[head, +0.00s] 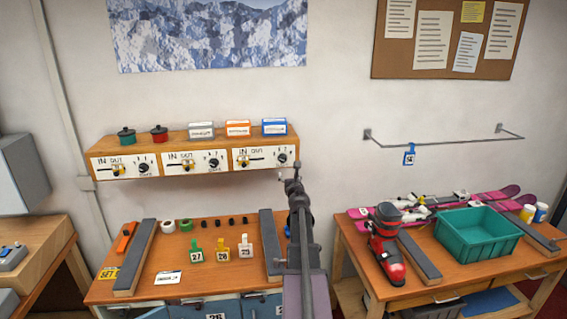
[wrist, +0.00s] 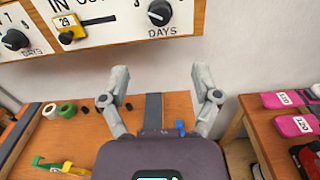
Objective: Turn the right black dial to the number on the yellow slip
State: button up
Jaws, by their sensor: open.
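The right black dial (head: 282,158) is on the right white panel of the wooden shelf. In the wrist view the dial (wrist: 159,12) is at the top, above the word DAYS, partly cut off; I cannot read its setting. My gripper (wrist: 160,98) is open and empty, its fingers apart below the dial and touching nothing. In the head view my gripper (head: 291,175) is just below the right panel.
Two more dials (head: 214,162) (head: 143,168) sit on panels to the left. A yellow slider tag (wrist: 66,27) is left of the right dial. Another yellow paper (head: 473,12) is on the corkboard. Tags and small black pieces lie on the bench. A wall rail (head: 450,140) is at right.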

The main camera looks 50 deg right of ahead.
aim_at(283, 160)
jog(key=x, duration=1.3)
jog(key=shift+d, duration=0.15)
grip_shut()
